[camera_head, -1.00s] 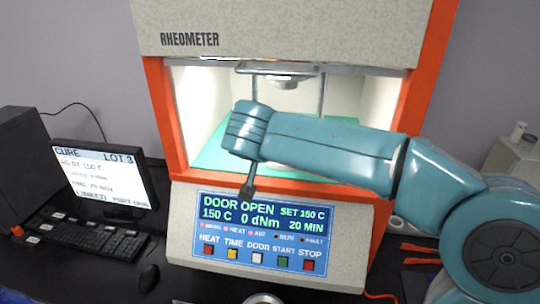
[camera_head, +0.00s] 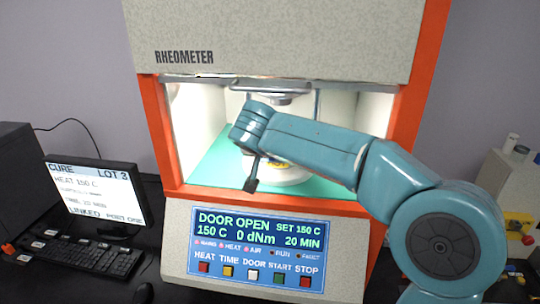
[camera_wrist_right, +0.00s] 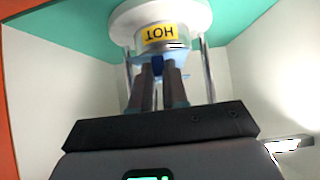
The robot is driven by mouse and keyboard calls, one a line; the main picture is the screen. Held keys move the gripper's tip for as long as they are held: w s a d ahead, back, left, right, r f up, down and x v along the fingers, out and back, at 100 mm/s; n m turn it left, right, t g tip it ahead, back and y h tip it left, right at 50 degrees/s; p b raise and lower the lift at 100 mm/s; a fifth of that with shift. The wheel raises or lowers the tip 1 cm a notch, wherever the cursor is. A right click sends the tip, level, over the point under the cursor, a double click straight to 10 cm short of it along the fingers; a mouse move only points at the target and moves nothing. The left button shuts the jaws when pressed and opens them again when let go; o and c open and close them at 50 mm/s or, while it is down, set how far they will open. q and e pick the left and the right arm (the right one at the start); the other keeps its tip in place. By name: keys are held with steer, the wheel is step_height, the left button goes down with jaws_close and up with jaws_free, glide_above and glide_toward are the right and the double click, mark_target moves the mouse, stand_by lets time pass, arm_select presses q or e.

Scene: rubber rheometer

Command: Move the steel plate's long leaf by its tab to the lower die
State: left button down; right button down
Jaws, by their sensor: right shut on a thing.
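My right gripper (camera_wrist_right: 160,80) is inside the open rheometer chamber, its dark fingers close together. It is shut on a thin blue piece (camera_wrist_right: 155,61) that shows around the fingertips, next to the lower die (camera_wrist_right: 160,38) with its upside-down HOT label. I cannot tell for sure that this piece is the steel plate's long leaf, and no tab can be made out. In the head view my right wrist and forearm hide the fingers and part of the lower die (camera_head: 291,176). My left gripper is not in view.
The upper die (camera_head: 270,87) hangs above, with thin posts beside the dies. Chamber side walls and the orange door frame (camera_head: 160,135) bound the opening. The control panel (camera_head: 258,248) reads DOOR OPEN, 150 C. A monitor (camera_head: 95,195) and keyboard stand left.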

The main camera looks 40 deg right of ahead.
steer(key=shift+w+d, duration=0.8)
steer(key=shift+d, duration=0.25)
steer(key=shift+w+d, duration=0.8)
steer(key=shift+d, duration=0.2)
steer(key=shift+f, duration=0.85)
steer(key=shift+f, duration=0.15)
steer(key=c, duration=1.1)
jaws_free()
steer(key=shift+a, duration=0.1)
steer(key=s+a, duration=0.2)
steer(key=a, duration=0.1)
steer(key=s+a, duration=0.3)
steer(key=s+a+r, duration=0.1)
steer(key=s+a, duration=0.1)
steer(key=a, duration=0.1)
steer(key=shift+s+a, duration=0.15)
steer(key=shift+s, duration=0.15)
